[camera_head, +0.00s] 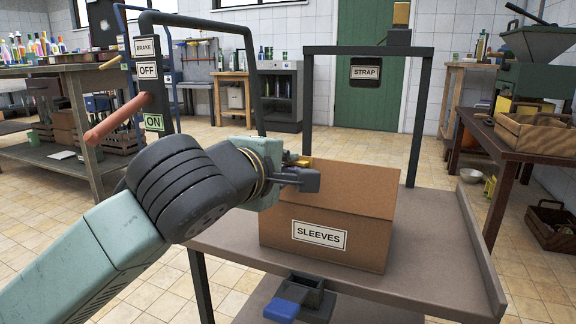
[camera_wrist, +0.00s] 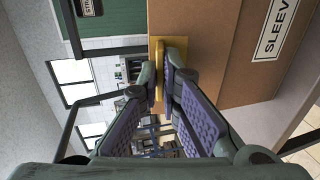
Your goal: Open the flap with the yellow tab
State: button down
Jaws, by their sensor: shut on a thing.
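A brown cardboard box labelled SLEEVES (camera_head: 340,228) sits on the grey cart top. Its top flap (camera_head: 350,188) looks closed and lies about flat. The yellow tab (camera_head: 303,161) is at the left end of the box's upper edge, partly hidden by my gripper (camera_head: 300,177). In the wrist view the yellow tab (camera_wrist: 158,48) lies against the cardboard (camera_wrist: 205,65), and my fingertips are closed together on it. My gripper reaches in from the left, close to the box.
The cart (camera_head: 425,250) has a dark upright frame with a STRAP sign behind the box and a raised right edge. A lever post with BRAKE, OFF and ON labels (camera_head: 148,72) stands left. A blue pedal (camera_head: 283,309) is below the front edge. Bare cart top lies right of the box.

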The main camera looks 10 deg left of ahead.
jog(key=c, duration=1.8)
grip_release()
jog(key=v, duration=1.2)
